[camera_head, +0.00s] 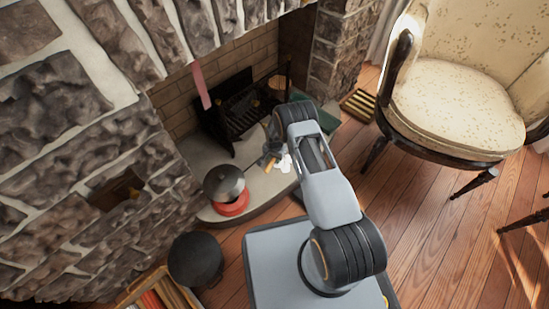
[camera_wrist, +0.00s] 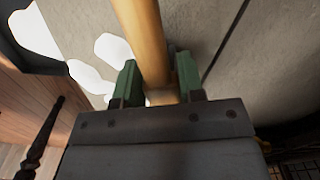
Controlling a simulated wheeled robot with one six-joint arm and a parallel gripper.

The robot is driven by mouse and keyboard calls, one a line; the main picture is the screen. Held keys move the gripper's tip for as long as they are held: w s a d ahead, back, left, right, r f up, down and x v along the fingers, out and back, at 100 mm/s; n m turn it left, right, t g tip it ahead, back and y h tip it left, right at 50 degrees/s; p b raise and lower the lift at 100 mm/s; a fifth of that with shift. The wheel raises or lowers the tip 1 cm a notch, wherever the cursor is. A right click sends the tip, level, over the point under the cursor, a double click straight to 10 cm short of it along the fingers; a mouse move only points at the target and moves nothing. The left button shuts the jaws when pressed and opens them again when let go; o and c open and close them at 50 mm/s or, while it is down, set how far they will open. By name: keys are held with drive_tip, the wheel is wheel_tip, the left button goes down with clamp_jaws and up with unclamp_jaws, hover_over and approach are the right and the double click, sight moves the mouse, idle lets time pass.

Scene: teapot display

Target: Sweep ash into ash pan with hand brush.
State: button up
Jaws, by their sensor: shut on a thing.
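My gripper (camera_wrist: 160,80) has its two green fingers shut on a light wooden handle (camera_wrist: 145,35), which I take to be the hand brush's. The brush's bristles are out of the wrist view. In the head view my gripper (camera_head: 270,156) is low over the hearth, with a bit of the wooden handle (camera_head: 271,164) beside it. White ash patches (camera_head: 284,164) lie on the hearth close to the gripper. The ash (camera_wrist: 112,48) lies left of the handle in the wrist view. I cannot clearly make out an ash pan; a dark curved edge (camera_wrist: 22,58) shows beside the ash.
A black grate (camera_head: 238,108) stands in the fireplace behind. A red pot (camera_head: 232,207) with a dark round lid (camera_head: 224,182) is left on the hearth (camera_head: 258,190). A green object (camera_head: 327,122) lies at the hearth's right end. An armchair (camera_head: 450,105) stands right; wooden floor (camera_head: 425,215) is clear before it.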

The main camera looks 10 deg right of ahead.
drive_tip(key=shift+f+b, duration=0.5)
drive_tip(key=shift+f, duration=0.05)
drive_tip(key=shift+s, duration=0.1)
drive_tip(key=shift+s+d+r+p, duration=0.15)
drive_tip(key=shift+s+d+p, duration=0.65)
drive_tip(key=shift+s, duration=0.2)
drive_tip(key=shift+s+d+f+p, duration=0.15)
drive_tip(key=shift+s+d+p, duration=0.4)
drive_tip(key=shift+s, duration=0.4)
drive_tip(key=shift+s+d+f+p, duration=0.1)
drive_tip(key=shift+s+d+p, duration=0.2)
drive_tip(key=shift+s+d, duration=0.5)
drive_tip(key=s+d+p, duration=0.2)
drive_tip(key=s+d, duration=0.1)
drive_tip(key=s, duration=0.3)
drive_tip(key=shift+w+d+r, duration=0.1)
wheel_tip(320, 180, up, 4)
drive_tip(key=shift+w+f+p, duration=0.15)
drive_tip(key=shift+f+p, duration=0.1)
drive_tip(key=shift+p, duration=1)
